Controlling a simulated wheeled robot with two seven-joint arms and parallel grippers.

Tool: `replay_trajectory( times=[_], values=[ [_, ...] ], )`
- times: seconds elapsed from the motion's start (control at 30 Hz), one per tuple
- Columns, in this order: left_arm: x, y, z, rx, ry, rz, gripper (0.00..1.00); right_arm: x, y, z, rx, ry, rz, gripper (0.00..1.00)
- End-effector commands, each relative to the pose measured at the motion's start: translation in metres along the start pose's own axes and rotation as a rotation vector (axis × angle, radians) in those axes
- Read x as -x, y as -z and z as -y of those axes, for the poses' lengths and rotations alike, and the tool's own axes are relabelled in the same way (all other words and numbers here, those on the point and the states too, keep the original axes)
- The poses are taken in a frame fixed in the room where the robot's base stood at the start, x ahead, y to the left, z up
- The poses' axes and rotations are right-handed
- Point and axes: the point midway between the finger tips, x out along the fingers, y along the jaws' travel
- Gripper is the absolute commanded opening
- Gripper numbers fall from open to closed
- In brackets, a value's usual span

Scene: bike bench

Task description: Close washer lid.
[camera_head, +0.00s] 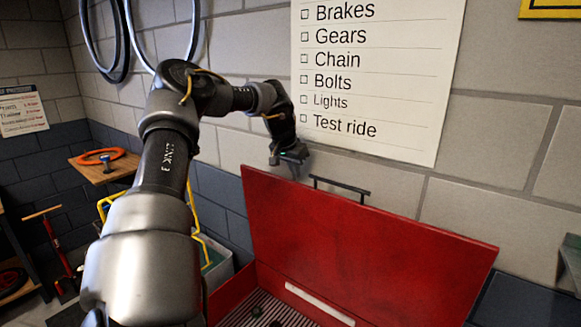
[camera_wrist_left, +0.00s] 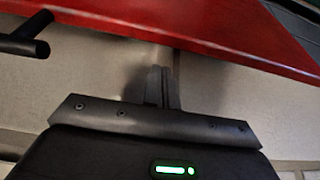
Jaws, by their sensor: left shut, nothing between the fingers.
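The red washer lid (camera_head: 360,250) stands open, raised and leaning back towards the wall above the red washer (camera_head: 235,296). A dark bar handle (camera_head: 340,188) sticks out at its top edge. My left gripper (camera_head: 294,172) is shut and empty, by the lid's upper left corner on the wall side, pointing down. In the left wrist view the shut fingers (camera_wrist_left: 162,88) are close to the red lid edge (camera_wrist_left: 180,32), with the dark handle (camera_wrist_left: 25,38) to the left. I cannot tell whether the fingers touch the lid. My right gripper is not in view.
A block wall with a paper checklist (camera_head: 378,75) is right behind the lid. Small dark items (camera_head: 262,312) lie on the striped liner inside the washer. A grey bin (camera_head: 216,268) stands left of it, and a wooden stand (camera_head: 104,166) with an orange ring is further left.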

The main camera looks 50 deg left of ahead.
Motion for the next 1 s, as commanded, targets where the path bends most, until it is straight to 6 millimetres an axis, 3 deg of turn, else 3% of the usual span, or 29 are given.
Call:
replay_trajectory(
  times=[0.2,0.67,0.87,1.0],
  values=[
    [0.009,-0.017,0.0,0.001,-0.002,0.001,0.0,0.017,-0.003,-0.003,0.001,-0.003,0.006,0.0],
    [0.008,-0.024,0.0,0.0,0.0,0.001,0.0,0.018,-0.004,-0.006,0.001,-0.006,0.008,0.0],
    [0.006,-0.027,-0.003,-0.002,-0.003,-0.019,0.0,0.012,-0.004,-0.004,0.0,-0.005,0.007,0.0],
    [0.005,-0.034,-0.009,-0.008,-0.009,-0.076,0.0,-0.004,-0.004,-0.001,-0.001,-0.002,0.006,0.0]
  ],
)
